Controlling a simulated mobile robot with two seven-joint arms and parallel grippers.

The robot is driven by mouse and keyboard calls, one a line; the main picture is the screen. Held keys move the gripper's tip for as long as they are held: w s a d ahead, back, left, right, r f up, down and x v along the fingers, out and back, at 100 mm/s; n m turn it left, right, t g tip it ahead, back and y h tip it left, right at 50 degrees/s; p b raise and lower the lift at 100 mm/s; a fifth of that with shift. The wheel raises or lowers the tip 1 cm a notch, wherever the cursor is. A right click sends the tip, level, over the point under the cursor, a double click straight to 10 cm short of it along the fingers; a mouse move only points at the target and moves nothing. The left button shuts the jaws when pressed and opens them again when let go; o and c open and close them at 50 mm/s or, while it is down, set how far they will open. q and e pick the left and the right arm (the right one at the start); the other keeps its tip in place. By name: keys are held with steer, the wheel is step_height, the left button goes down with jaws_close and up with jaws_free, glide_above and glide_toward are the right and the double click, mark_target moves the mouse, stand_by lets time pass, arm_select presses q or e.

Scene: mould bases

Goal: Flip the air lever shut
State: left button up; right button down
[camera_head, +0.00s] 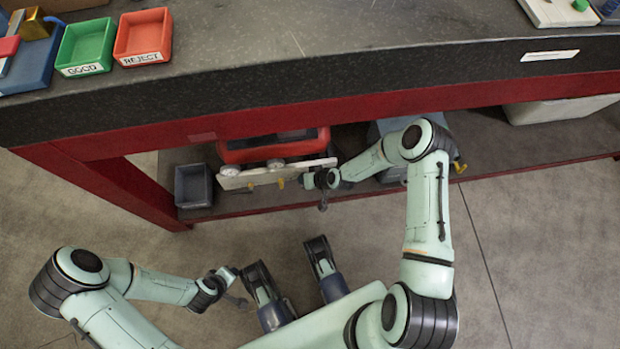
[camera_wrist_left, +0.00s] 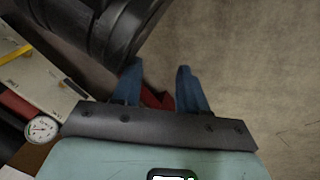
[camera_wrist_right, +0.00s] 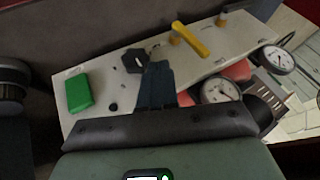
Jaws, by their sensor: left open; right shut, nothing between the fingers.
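The air lever is the yellow handle (camera_wrist_right: 190,40) on a pale panel (camera_wrist_right: 131,67) in the right wrist view. It lies slanted across the panel's upper part. My right gripper (camera_wrist_right: 155,82) is shut and empty. Its fingertips are in front of the panel, close to a black knob (camera_wrist_right: 134,61) and to the left of the lever; contact cannot be told. In the head view the panel (camera_head: 270,174) sits under the bench, beside my right gripper. My left gripper (camera_wrist_left: 156,86) is open and empty, above the floor, away from the panel.
A green button (camera_wrist_right: 79,92) and two gauges, one nearer (camera_wrist_right: 221,91) and one farther (camera_wrist_right: 279,60), are on or beside the panel. A red bin (camera_head: 273,151) is behind it. The bench's red beam (camera_head: 340,110) overhangs. A grey bin (camera_head: 193,186) stands left.

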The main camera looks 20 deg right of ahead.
mark_target(281, 182)
arm_select(q)
steer(key=shift+g, duration=0.6)
steer(key=s+f, duration=0.1)
steer(key=s+f+b, duration=0.1)
steer(key=s, duration=0.1)
steer(key=shift+s+a+f, duration=0.1)
steer(key=shift+a+f, duration=0.1)
steer(key=shift+f, duration=0.1)
arm_select(e)
steer(key=a, duration=0.1)
steer(key=w+a+f, duration=0.1)
steer(key=a, duration=0.1)
steer(key=w+a+f, duration=0.1)
steer(key=shift+w+a, duration=0.15)
steer(key=shift+a, duration=0.2)
arm_select(q)
steer(key=shift+a+r, duration=0.1)
